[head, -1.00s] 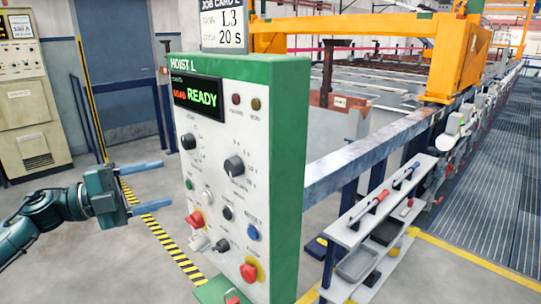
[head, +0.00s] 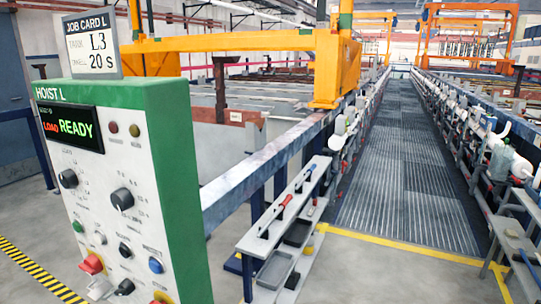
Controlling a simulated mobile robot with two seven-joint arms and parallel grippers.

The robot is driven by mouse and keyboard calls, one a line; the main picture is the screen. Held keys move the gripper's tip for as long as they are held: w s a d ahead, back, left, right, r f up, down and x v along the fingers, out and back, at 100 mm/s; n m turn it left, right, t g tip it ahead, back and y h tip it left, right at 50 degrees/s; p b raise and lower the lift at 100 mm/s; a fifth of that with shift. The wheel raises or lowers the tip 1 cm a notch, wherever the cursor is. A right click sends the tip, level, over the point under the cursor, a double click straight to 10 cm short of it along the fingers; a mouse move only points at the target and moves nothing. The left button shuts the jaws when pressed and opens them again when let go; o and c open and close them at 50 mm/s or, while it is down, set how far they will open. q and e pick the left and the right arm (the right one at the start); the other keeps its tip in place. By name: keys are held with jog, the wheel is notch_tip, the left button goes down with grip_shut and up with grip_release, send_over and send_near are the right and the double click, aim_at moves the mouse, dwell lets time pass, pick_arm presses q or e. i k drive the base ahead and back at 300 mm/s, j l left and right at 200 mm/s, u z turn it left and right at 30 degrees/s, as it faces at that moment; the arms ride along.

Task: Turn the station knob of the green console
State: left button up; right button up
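The green console (head: 175,180) stands upright at the left of the head view, with a white front panel marked HOIST L. Its display (head: 71,128) reads LOAD READY. Two black rotary knobs sit below it, a left knob (head: 68,179) and a larger right knob (head: 122,199); their small labels are too blurred to read. Lower down are coloured buttons and red switches, partly cut off by the bottom edge. Neither of my grippers is in view.
A blue-grey rail (head: 260,172) runs back from behind the console. A white shelf (head: 285,215) with tools and trays stands right of it. A grated walkway (head: 410,170) with a yellow edge line lies at the right. An orange hoist frame (head: 335,65) spans the tanks behind.

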aim_at(68, 178)
jog(key=u, duration=1.3)
